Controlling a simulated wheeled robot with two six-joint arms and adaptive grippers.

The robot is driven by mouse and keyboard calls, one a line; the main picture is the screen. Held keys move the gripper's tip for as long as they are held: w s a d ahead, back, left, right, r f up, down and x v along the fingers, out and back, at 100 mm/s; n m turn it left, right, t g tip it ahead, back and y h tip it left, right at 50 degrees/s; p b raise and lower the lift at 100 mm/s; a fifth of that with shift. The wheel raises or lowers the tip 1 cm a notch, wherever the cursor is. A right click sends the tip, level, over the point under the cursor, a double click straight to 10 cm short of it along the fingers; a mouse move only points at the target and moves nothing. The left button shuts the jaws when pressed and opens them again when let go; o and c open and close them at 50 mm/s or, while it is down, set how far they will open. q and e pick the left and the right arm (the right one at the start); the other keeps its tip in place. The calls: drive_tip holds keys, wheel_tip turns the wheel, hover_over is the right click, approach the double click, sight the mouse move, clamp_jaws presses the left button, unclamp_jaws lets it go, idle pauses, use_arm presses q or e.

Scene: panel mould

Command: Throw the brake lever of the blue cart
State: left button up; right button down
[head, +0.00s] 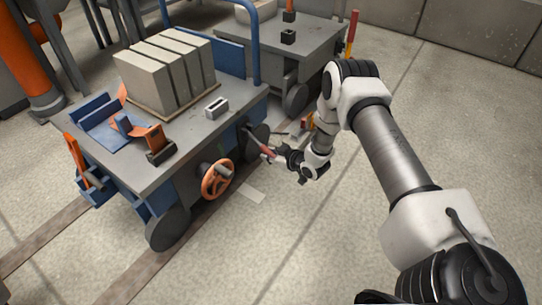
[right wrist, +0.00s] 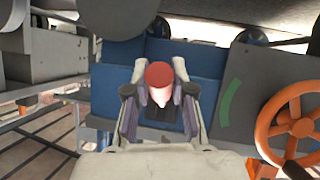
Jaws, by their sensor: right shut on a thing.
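The blue cart (head: 222,150) stands left of centre in the head view, with a grey top and blue sides. Its brake lever (head: 263,147) sticks out from the near side, to the right of an orange handwheel. My right gripper (head: 279,154) is at the lever's outer end. In the right wrist view the lever's red end (right wrist: 158,74) sits between the two fingers of the right gripper (right wrist: 160,88), which are shut on it. The fingers hide part of the lever's shaft. My left gripper is not in view.
The orange handwheel (head: 217,179) is close to the lever; it also shows in the right wrist view (right wrist: 296,125), beside a green arc mark (right wrist: 231,102). Grey blocks (head: 165,72) stand on the cart. A second cart (head: 310,38) is behind. The floor at right is free.

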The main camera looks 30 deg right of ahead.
drive_tip(key=shift+w, duration=0.1)
drive_tip(key=c, duration=1)
unclamp_jaws()
drive_tip(key=shift+o, duration=0.2)
drive_tip(key=v, duration=1.2)
drive_tip(key=shift+a, duration=0.1)
